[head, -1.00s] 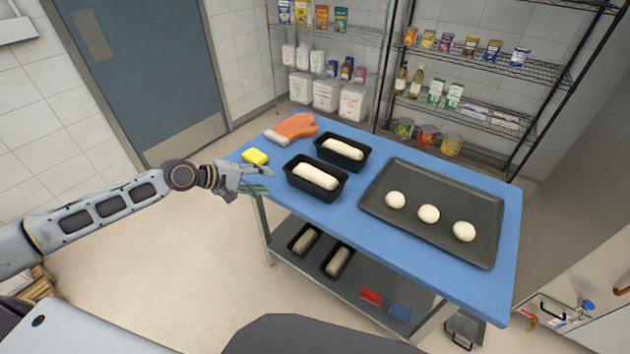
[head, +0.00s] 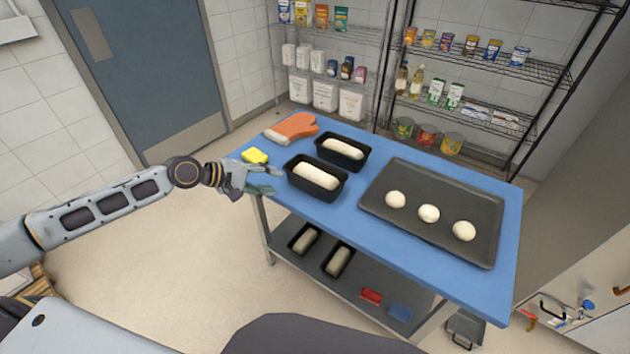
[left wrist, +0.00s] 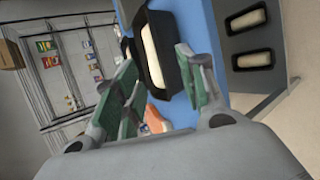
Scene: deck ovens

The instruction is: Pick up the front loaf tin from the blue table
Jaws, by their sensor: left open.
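The front loaf tin (head: 317,179) is black with pale dough in it, near the left front edge of the blue table (head: 370,237). A second black loaf tin (head: 343,152) with dough stands just behind it. My left gripper (head: 268,178) is at the table's left edge, left of the front tin and apart from it in the head view. In the left wrist view the front tin (left wrist: 156,62) shows beyond the open fingers (left wrist: 162,92), which hold nothing. My right gripper is not in view.
A dark tray (head: 420,243) with three dough balls lies to the right. A yellow sponge (head: 255,156) and an orange oven mitt (head: 292,128) lie at the back left. Two more tins (head: 338,262) sit on the lower shelf (head: 357,278). Wire shelves stand behind.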

